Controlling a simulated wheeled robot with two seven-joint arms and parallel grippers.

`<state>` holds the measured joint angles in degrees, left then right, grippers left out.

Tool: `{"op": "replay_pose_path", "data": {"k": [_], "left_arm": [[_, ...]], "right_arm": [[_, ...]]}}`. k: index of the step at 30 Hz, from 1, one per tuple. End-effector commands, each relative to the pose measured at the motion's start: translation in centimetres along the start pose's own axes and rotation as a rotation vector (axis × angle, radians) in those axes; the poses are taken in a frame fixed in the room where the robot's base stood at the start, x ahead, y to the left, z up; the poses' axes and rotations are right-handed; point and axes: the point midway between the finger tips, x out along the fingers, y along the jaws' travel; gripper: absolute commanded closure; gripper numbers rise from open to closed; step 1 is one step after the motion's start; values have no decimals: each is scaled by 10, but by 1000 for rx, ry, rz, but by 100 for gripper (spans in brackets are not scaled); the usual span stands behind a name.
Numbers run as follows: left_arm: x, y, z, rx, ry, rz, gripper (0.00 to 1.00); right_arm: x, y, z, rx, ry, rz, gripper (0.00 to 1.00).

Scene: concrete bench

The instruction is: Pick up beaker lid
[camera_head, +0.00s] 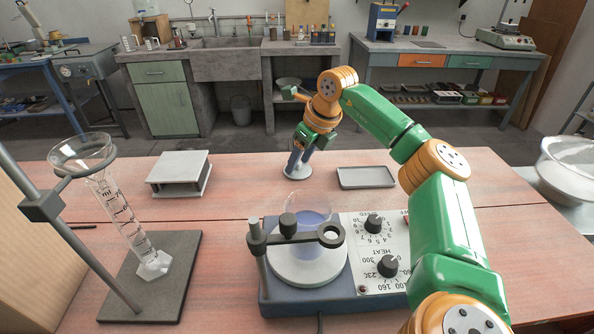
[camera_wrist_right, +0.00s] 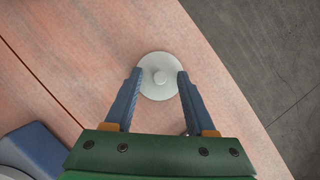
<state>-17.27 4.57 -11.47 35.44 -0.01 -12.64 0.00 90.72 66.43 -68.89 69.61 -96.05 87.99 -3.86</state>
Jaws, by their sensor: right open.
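The beaker lid (camera_head: 298,183) is a pale round disc near the back of the bench. In the right wrist view the lid (camera_wrist_right: 159,92) shows a small knob at its middle. My right gripper (camera_head: 297,162) points down over the lid. In the wrist view its blue fingers (camera_wrist_right: 160,76) are open, one on each side of the knob, with nothing between them but the view of the lid. I cannot tell how high the fingertips are above it. A glass beaker (camera_head: 310,222) with purple liquid stands on the hotplate (camera_head: 350,300). My left gripper is out of view.
A grey platform (camera_head: 180,172) and a shallow tray (camera_head: 366,177) flank the lid, with free bench between.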

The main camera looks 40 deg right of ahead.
Motion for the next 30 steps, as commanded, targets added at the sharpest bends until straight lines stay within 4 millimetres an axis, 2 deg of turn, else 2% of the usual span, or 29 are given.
{"op": "replay_pose_path", "data": {"k": [5, 6, 12, 23, 26, 29, 30], "left_arm": [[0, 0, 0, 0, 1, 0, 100], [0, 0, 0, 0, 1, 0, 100], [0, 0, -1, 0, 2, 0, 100], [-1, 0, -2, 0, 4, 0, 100], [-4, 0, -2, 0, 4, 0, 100], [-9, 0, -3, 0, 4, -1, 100], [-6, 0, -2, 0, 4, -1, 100]], "right_arm": [[1, 0, 0, 0, 0, 0, 44], [1, 0, 0, 0, -1, 0, 50], [1, 0, 0, 0, 0, 0, 100], [-2, 0, 1, 0, -1, 0, 100], [-11, 0, 6, 0, -2, 0, 100], [-30, 0, 14, 1, -4, 0, 100], [-37, 3, 12, -2, -5, 1, 100]]}}
